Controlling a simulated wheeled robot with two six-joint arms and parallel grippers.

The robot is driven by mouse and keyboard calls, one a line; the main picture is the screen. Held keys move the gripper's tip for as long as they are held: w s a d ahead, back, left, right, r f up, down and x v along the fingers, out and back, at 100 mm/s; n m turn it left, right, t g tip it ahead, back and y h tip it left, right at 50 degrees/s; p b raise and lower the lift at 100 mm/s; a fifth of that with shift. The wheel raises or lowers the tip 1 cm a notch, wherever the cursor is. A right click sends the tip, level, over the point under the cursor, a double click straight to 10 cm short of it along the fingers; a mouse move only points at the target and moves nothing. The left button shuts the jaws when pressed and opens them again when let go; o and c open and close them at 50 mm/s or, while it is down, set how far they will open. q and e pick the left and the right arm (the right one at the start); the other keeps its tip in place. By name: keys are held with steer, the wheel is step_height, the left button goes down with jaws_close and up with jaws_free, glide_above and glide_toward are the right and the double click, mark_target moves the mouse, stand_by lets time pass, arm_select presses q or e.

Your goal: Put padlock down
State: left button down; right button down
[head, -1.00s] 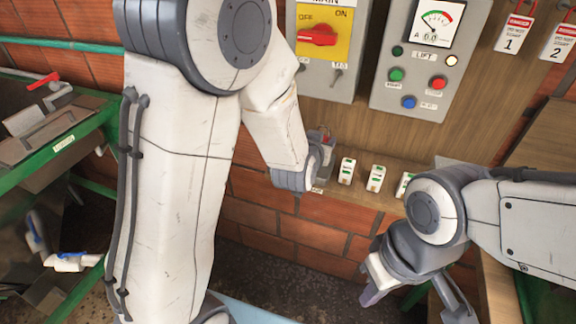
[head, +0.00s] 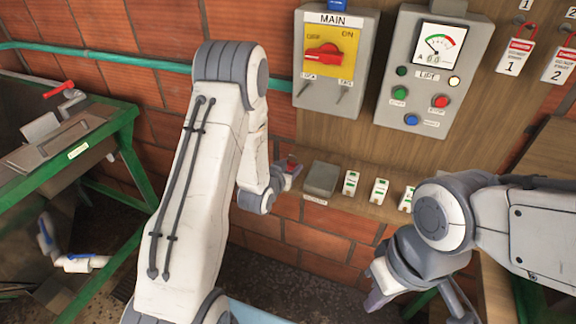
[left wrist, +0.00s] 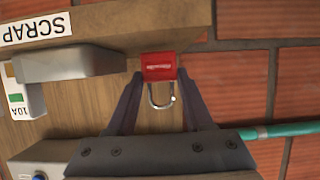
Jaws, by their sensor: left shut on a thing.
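The padlock has a red body and a metal shackle. In the left wrist view the padlock (left wrist: 158,67) is between the fingertips of my left gripper (left wrist: 159,75), with its shackle towards the palm. In the head view the red padlock (head: 292,161) shows small at the tip of my left gripper (head: 287,168), by the left end of the wooden ledge (head: 345,206). Whether it touches the ledge I cannot tell. My right gripper (head: 415,290) is open and empty, low at the right, apart from the ledge.
A grey box (head: 320,179) sits on the ledge just right of my left gripper. Several white-and-green fuses (head: 379,190) stand further right. Above are the MAIN switch box (head: 333,65) and the LIFT panel (head: 430,70). A green-framed machine (head: 70,150) is at the left.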

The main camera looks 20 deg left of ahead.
arm_select(q)
steer(key=shift+f, duration=0.2)
steer(key=shift+f+b, duration=0.3)
steer(key=shift+b, duration=0.05)
steer(key=shift+c, duration=1.4)
jaws_free()
steer(key=shift+r, duration=0.1)
